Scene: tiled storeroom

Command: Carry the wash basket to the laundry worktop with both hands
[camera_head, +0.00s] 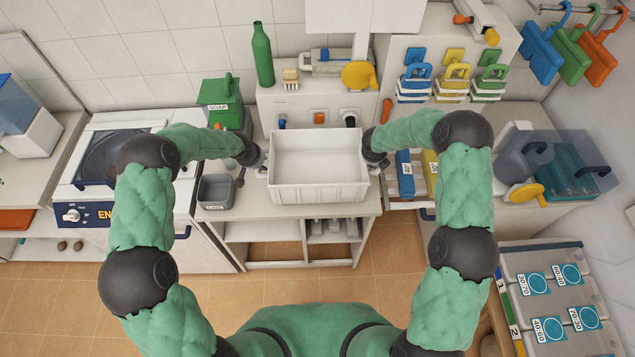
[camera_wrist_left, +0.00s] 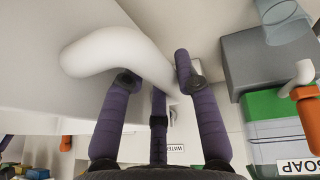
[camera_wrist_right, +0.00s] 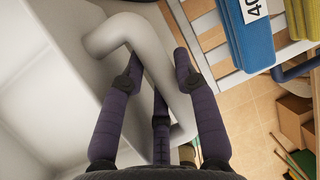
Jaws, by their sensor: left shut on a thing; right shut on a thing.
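The white wash basket (camera_head: 318,189) is a rectangular open tub, level and apparently empty, in the middle of the head view. It is over the pale worktop (camera_head: 248,207); I cannot tell whether it touches the top. My left gripper (camera_head: 262,166) is at the basket's left end, and in the left wrist view (camera_wrist_left: 158,78) its fingers are closed around a thick white handle (camera_wrist_left: 110,52). My right gripper (camera_head: 376,164) is at the right end, and in the right wrist view (camera_wrist_right: 160,68) its fingers are closed around the other handle (camera_wrist_right: 112,38). The fingertips are mostly hidden in the head view.
A grey bin (camera_head: 216,191) stands on the worktop left of the basket. A green soap box (camera_head: 219,96) and a green bottle (camera_head: 262,55) are behind. Blue and yellow labelled items (camera_head: 405,175) lie close on the right. The tiled floor in front is clear.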

